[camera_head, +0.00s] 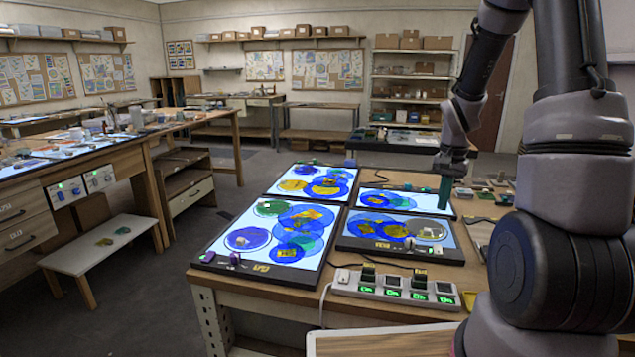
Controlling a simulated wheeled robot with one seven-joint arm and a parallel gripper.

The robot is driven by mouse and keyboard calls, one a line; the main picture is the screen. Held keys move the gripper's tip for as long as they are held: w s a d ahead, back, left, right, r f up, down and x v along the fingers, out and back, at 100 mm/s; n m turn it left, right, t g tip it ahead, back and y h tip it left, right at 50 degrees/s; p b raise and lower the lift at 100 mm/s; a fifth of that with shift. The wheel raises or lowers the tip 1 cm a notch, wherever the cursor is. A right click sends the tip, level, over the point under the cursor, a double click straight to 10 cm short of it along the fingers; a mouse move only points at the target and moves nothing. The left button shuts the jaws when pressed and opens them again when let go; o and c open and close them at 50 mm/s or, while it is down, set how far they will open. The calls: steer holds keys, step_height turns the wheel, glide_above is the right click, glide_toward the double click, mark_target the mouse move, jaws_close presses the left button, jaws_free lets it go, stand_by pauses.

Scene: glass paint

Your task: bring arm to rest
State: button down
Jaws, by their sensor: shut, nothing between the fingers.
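My arm (575,140) fills the right side of the head camera view. It rises out of the top of the picture and comes back down over the work table (262,290). My gripper (445,192) points downward, shut and empty, with a narrow teal part at its end. It is over the right edge of the back right light panel (380,187). I cannot tell whether its tip touches the panel.
Lit panels with blue, teal and yellow discs cover the table: back left (285,172), front left (222,247) and front right (455,240). A strip with green displays (395,291) lies in front. Small pieces lie right of the panels. Open floor (130,310) is at left.

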steer(key=s+a+r+n+t, duration=0.1)
steer(key=s+a+r+t, duration=0.2)
steer(key=r, duration=0.6)
steer(key=s+a+r+n, duration=0.1)
steer(key=s+a+r, duration=0.35)
steer(key=r, duration=0.45)
steer(key=s+a+r+n+t+y, duration=0.2)
steer(key=s+r, duration=0.6)
steer(key=s, duration=0.4)
steer(key=shift+a+t, duration=0.6)
steer(key=shift+a, duration=0.5)
steer(key=shift+w, duration=0.1)
